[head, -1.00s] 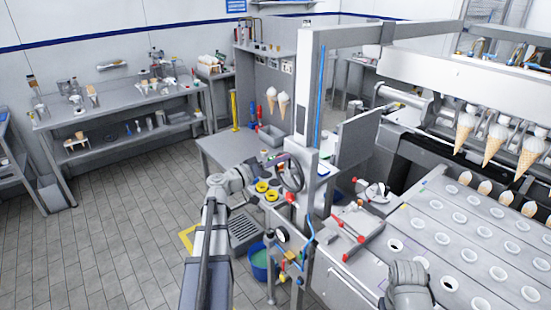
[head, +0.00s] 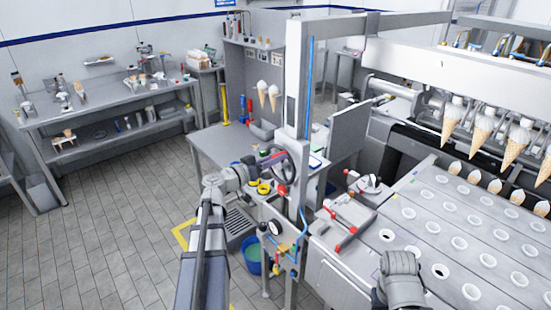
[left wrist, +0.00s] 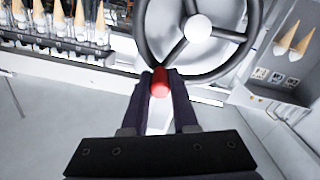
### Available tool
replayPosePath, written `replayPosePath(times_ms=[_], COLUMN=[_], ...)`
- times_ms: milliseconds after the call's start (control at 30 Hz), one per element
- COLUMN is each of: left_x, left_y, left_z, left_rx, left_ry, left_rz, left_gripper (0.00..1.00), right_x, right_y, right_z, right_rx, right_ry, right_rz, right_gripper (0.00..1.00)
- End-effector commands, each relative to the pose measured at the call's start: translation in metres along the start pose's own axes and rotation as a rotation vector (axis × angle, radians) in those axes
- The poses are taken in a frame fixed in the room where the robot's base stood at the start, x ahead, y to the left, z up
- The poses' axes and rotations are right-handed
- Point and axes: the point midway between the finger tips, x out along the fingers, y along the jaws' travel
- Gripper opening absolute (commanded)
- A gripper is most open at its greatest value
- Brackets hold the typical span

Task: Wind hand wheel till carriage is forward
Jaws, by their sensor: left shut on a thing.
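The hand wheel (head: 291,165) is a dark ring with spokes on the side of the grey machine post. In the left wrist view its rim, spokes and pale hub (left wrist: 198,27) fill the top middle. My left gripper (left wrist: 161,76) is shut on the wheel's red handle (left wrist: 160,85), with one dark finger on each side. In the head view my left gripper (head: 263,163) is at the wheel's left side, and the grip itself is too small to see clearly. Cones (head: 483,128) hang in a row at the upper right. I cannot tell which part is the carriage. My right gripper is not visible.
A plate with rows of white-rimmed holes (head: 459,243) lies at the right, with cones along its far edge. A blue bucket (head: 251,259) and a gauge (head: 275,227) are below the wheel. A grey bench (head: 217,145) stands behind. The tiled floor at left is clear.

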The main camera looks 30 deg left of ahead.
Motion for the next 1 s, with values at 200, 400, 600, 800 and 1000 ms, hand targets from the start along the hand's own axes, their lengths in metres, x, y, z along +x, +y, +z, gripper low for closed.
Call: replayPosePath(times_ms=[200,400,600,800,1000], left_x=[0.0,0.0,0.0,-0.007,-0.04], left_y=[0.002,0.001,0.0,0.0,0.001], left_z=[0.001,0.001,0.0,0.0,0.001], left_rx=[0.001,0.0,-0.001,-0.001,-0.001], left_ry=[-0.004,-0.002,-0.001,0.0,0.001], left_rz=[0.006,0.004,0.001,-0.001,-0.002], left_gripper=[0.0,0.49,0.57,0.57,0.57], right_x=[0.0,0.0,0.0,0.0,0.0], right_y=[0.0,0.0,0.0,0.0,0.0], right_z=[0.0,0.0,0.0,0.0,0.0], right_rx=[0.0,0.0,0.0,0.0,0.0], right_ry=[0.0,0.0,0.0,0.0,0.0], right_rz=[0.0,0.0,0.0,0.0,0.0], right_gripper=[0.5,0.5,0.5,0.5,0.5])
